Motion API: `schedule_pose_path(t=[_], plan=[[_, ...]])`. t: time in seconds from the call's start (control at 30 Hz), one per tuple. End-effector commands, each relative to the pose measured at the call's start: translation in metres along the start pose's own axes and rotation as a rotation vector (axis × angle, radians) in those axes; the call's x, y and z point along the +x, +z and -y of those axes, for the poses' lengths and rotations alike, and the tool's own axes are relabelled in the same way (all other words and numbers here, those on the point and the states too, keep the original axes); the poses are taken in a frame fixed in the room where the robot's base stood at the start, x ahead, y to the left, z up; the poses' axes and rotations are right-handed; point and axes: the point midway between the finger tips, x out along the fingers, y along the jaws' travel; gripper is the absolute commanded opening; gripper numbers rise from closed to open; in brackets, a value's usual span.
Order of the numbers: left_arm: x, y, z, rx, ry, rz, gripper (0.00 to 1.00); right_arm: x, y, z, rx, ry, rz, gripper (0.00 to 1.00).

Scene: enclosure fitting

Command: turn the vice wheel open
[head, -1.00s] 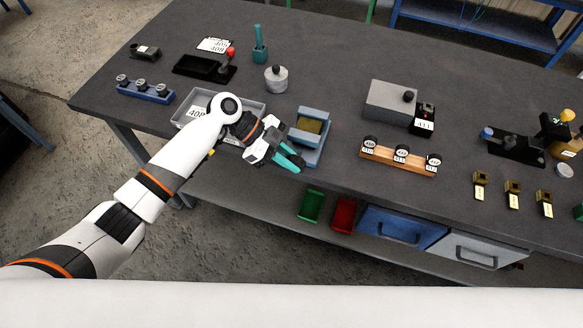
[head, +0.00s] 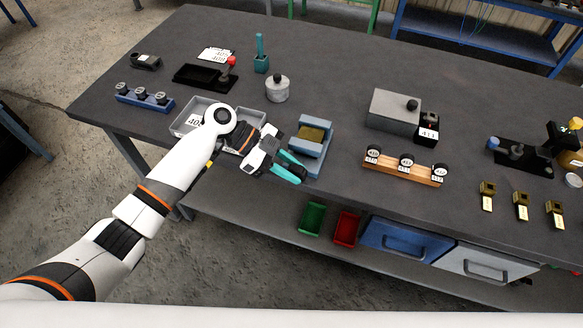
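The blue vice (head: 325,150) stands near the table's front edge, with a dull yellow block (head: 311,134) between its jaws. I cannot make out the vice wheel; my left gripper covers the vice's front left side. My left gripper (head: 292,168), with teal fingertips, is at the vice's near left corner, above the table edge. A dark strip shows between the fingertips, but I cannot tell whether they are apart or around something. My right gripper is out of view.
A grey tray (head: 180,126) lies behind my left forearm. A wooden rack with several black knobs (head: 403,170) and a grey box (head: 394,107) stand right of the vice. A grey cylinder (head: 277,91) stands behind it. Green and red bins (head: 312,218) sit below.

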Motion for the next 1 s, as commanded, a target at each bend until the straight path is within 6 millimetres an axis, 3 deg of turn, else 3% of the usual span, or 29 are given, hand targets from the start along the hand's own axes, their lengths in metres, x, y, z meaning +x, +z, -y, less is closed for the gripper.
schedule_pose_path(t=[0.27, 0.7, 1.0], plan=[[-0.013, -0.003, 0.0, 0.0, 0.0, -0.002, 0.25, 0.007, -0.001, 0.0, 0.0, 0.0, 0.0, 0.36], [-0.1, -0.003, 0.0, 0.001, 0.003, -0.001, 0.25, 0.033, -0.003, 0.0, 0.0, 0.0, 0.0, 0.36], [-0.121, -0.001, 0.0, -0.001, 0.0, 0.0, 0.25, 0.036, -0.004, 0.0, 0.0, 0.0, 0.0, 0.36]])
